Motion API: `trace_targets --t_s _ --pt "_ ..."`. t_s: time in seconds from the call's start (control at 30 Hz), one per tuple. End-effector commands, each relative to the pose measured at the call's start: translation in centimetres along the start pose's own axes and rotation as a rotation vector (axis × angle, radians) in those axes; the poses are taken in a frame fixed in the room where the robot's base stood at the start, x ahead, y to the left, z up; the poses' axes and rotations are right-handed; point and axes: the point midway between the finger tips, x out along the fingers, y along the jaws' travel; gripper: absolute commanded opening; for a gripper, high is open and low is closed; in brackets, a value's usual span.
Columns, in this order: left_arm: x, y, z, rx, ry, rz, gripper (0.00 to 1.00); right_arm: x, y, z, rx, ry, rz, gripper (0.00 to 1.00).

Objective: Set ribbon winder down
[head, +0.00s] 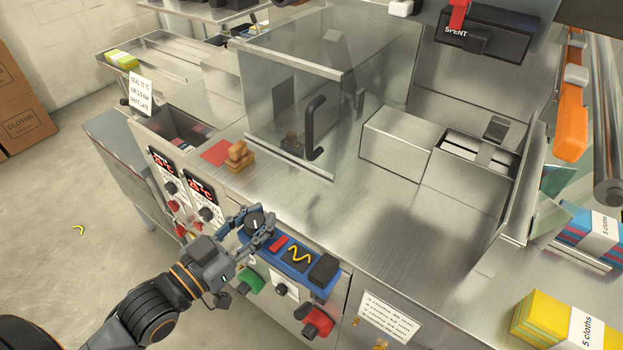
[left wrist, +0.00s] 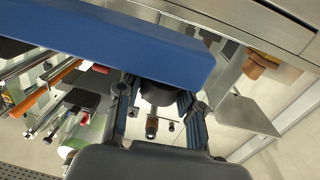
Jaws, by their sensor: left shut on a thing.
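A blue unit (head: 312,279) with a red bar, a dark panel with a yellow squiggle and a black block sits along the counter's front edge. At its left end is a black knob (head: 255,220) with a white pointer mark. I take this unit for the ribbon winder, but no label on it is readable. My left gripper (head: 254,230) is shut on the knob, fingers on both sides. In the left wrist view the blue unit crosses the top and the dark knob (left wrist: 158,92) shows between the fingers. My right gripper is out of view.
A wooden stamp (head: 238,155) stands beside a red pad (head: 216,152). A clear guard with a black handle (head: 314,128) stands behind. The steel counter (head: 400,250) right of the unit is bare.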

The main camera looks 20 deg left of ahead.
Motion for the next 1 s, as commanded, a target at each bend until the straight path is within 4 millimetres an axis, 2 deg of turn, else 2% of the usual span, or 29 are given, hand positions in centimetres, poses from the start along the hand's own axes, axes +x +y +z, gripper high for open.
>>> trace_targets --t_s 0.03,0.2,0.4,0.63,0.83,1.0 --pt "1.1 0.0 -0.5 0.001 0.008 0.001 0.0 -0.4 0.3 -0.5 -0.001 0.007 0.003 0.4" --pt "4.6 0.0 -0.6 0.001 0.008 0.001 0.0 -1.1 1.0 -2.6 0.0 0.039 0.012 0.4" --pt "8.2 0.0 -0.4 -0.001 0.005 0.0 0.0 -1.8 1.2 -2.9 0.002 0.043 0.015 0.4" --pt "10.0 0.1 -0.3 0.0 0.003 0.001 0.0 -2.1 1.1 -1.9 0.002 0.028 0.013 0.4" --pt "13.1 0.1 -0.3 -0.001 0.004 0.001 0.0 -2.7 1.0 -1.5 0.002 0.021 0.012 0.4" --pt "13.0 0.1 0.5 0.001 0.001 0.002 0.0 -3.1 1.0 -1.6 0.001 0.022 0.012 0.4"
